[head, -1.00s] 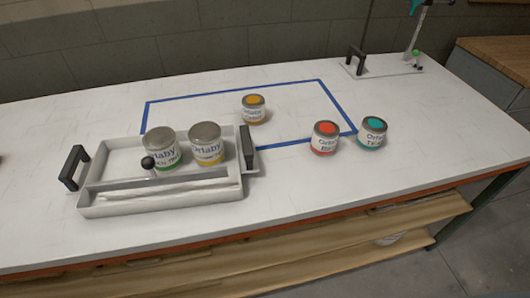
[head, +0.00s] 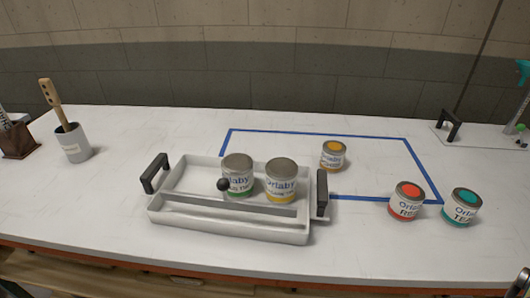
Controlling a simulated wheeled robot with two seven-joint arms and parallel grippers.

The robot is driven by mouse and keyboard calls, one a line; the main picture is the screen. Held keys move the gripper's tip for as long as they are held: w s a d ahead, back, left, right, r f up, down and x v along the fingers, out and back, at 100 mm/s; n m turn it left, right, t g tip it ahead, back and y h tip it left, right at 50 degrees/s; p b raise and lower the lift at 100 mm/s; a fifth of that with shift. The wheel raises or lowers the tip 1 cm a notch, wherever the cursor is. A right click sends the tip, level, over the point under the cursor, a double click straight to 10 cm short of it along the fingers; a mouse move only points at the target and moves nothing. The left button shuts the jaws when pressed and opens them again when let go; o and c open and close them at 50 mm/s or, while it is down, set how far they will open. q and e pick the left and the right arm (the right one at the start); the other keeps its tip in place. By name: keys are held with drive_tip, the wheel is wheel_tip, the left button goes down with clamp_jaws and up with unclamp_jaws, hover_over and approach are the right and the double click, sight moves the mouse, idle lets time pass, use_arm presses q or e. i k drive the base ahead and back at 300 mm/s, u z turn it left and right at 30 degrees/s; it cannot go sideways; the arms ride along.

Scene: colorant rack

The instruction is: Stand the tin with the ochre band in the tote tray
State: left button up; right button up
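A small tin with an ochre-yellow lid spot and an ochre band (head: 333,156) stands upright inside the blue-taped outline, behind and right of the tote tray. The white tote tray (head: 235,221) has black end handles and a divider. In its rear compartment stand a tin with a green band (head: 238,175) and a tin with a yellow band (head: 281,181), side by side. My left gripper is not in view. A dark piece at the lower right corner looks like part of my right gripper (head: 517,284); its fingers cannot be made out.
A red tin (head: 406,202) and a teal tin (head: 461,207) stand right of the tray near the blue tape (head: 290,132). A grey pot with a wooden-handled tool (head: 72,142) stands at left. A black-handled plate (head: 470,134) lies at back right. The tray's front compartment looks empty.

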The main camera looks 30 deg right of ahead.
sight(200, 184)
drive_tip(key=u, duration=1.6)
drive_tip(key=k, duration=0.7)
drive_tip(key=z, duration=1.65)
